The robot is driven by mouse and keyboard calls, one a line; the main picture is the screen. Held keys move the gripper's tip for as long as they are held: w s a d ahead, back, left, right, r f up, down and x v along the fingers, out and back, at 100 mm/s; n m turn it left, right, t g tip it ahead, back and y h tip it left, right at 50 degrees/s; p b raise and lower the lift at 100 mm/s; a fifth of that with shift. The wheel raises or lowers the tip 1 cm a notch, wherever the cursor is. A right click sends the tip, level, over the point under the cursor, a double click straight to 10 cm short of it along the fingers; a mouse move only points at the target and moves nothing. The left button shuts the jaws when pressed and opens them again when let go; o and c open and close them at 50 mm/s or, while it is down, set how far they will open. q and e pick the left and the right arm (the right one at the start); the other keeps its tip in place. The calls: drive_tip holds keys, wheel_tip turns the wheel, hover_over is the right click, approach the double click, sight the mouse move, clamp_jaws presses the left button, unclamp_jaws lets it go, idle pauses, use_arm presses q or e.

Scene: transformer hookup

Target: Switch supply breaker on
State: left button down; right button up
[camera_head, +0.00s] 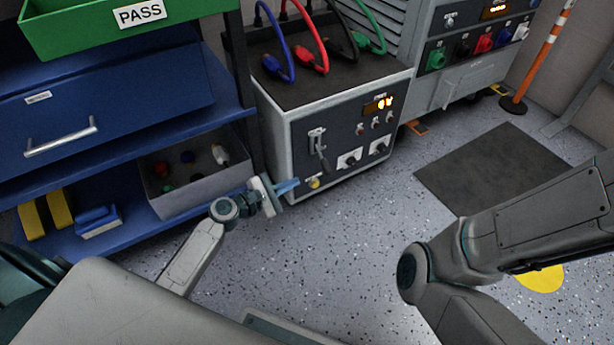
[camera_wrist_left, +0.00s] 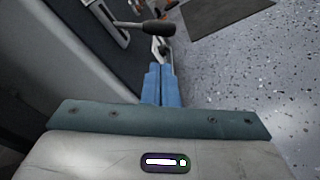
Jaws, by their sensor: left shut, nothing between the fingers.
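The breaker lever (camera_head: 320,157) sits on the front panel of a grey cabinet (camera_head: 330,130), at the panel's left. Its dark handle hangs toward the lower end of its pale slot plate. In the left wrist view the dark lever grip (camera_wrist_left: 158,27) sticks out beyond the fingertips. My left gripper (camera_head: 296,184) is below and left of the lever, near the cabinet's lower left front corner. Its blue fingers (camera_wrist_left: 160,72) are shut together with nothing between them, apart from the grip. My right arm shows at the right; its gripper is out of view.
The panel also carries a lit display (camera_head: 380,104), knobs and a yellow button (camera_head: 314,183). Blue, red, black and green cables (camera_head: 318,50) rise from the cabinet top. A blue workbench (camera_head: 110,100) with a grey bin (camera_head: 190,180) stands left. Speckled floor in front is clear.

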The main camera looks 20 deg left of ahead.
sight(322, 159)
use_arm(q)
drive_tip(key=b+x, duration=0.3)
drive_tip(key=x, duration=0.6)
drive_tip(key=shift+w, duration=0.2)
drive_tip(key=shift+d, duration=0.15)
drive_tip(key=shift+s+d+r+n+p, duration=0.15)
drive_tip(key=shift+n+p, duration=0.15)
drive_tip(key=shift+p, duration=0.4)
